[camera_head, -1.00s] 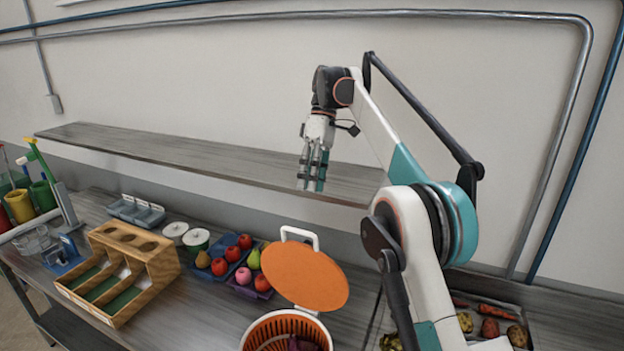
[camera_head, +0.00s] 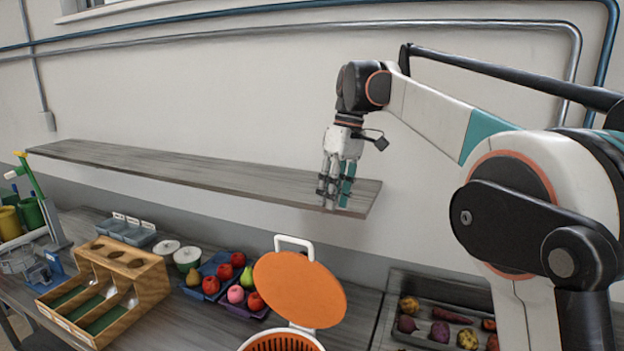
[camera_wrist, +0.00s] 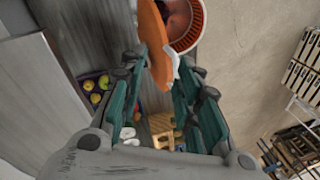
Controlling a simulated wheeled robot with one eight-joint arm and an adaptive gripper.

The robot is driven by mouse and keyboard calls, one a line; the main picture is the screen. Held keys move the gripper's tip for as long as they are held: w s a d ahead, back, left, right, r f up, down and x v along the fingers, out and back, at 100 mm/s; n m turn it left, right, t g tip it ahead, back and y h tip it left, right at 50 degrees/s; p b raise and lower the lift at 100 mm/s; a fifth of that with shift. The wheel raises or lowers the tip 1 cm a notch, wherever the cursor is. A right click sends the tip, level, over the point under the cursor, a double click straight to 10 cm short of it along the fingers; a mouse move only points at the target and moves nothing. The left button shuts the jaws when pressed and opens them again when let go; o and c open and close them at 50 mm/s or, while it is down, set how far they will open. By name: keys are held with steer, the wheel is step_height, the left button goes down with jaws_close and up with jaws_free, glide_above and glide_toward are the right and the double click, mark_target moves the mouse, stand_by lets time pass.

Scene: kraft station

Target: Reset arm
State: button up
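My gripper (camera_head: 337,200) hangs fingers-down in the air in front of the grey wall shelf (camera_head: 200,169), near its right end in the head view. Its white body and teal fingers show there. In the wrist view the fingers of my gripper (camera_wrist: 160,112) stand apart with a clear gap and nothing held between them. My arm runs from the gripper to the right, with a large round joint close to the head camera.
Below are a basket (camera_head: 283,343) with a raised orange lid (camera_head: 298,288), fruit trays (camera_head: 238,305), a wooden sorter (camera_head: 130,262), and a dark vegetable tray (camera_head: 425,340) at right. Green and yellow cups (camera_head: 30,213) stand far left. The air around the gripper is clear.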

steer(key=s+d+f+m+t+b, duration=0.35)
steer(key=s+d+f, duration=0.2)
steer(key=s, duration=0.35)
steer(key=s+d+f+m+t+b, duration=0.2)
steer(key=s+d+f+b, duration=0.25)
steer(key=s+f, duration=0.3)
steer(key=s+d+f+m+t+h+b, duration=0.1)
steer(key=s+d+f+m+b, duration=0.1)
steer(key=s+f, duration=0.5)
steer(key=s+d+f+m+t+h+b, duration=0.1)
steer(key=s+d+f+m+t+b, duration=0.1)
steer(key=s+f+b, duration=0.3)
steer(key=s+d+f, duration=0.1)
steer(key=s+f, duration=0.2)
steer(key=f, duration=0.4)
steer(key=shift+f, duration=0.4)
steer(key=shift+s, duration=0.1)
